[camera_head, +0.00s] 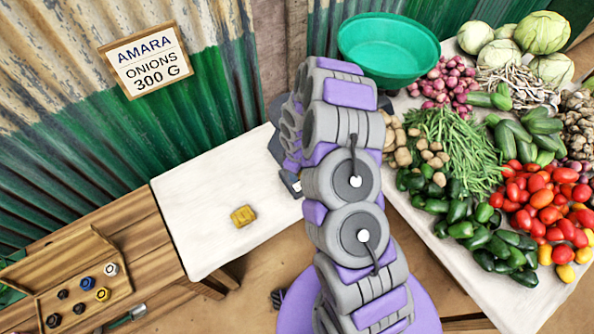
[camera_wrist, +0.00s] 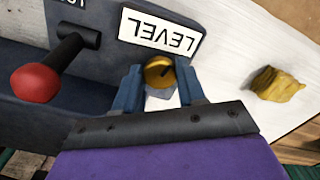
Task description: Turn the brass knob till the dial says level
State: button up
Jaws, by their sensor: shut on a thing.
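The brass knob (camera_wrist: 158,72) shows in the wrist view on the dark scale housing (camera_wrist: 105,84). My gripper (camera_wrist: 160,82) is shut on it, one finger on each side. Above the knob is a white plate (camera_wrist: 160,32) with the word LEVEL, upside down in this view. I cannot tell whether it is a label or the dial's reading; no needle is visible. In the head view my arm hides the knob and gripper, and only part of the dark scale housing (camera_head: 278,152) shows at the arm's left.
A red-ended lever (camera_wrist: 36,83) sticks out left of the knob. A yellow lump (camera_head: 243,215) lies on the white tabletop (camera_head: 190,200). A green basin (camera_head: 388,45) is behind my arm, vegetables crowd the right table, and a wooden box (camera_head: 62,268) stands lower left.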

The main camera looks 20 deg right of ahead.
jog(key=shift+w+r, duration=0.1)
jog(key=shift+w, duration=0.1)
jog(key=o, duration=1.1)
jog(key=shift+a, duration=0.1)
jog(key=shift+c, duration=0.2)
jog(key=shift+s, duration=0.1)
notch_tip(320, 180, up, 17)
jog(key=p, duration=0.2)
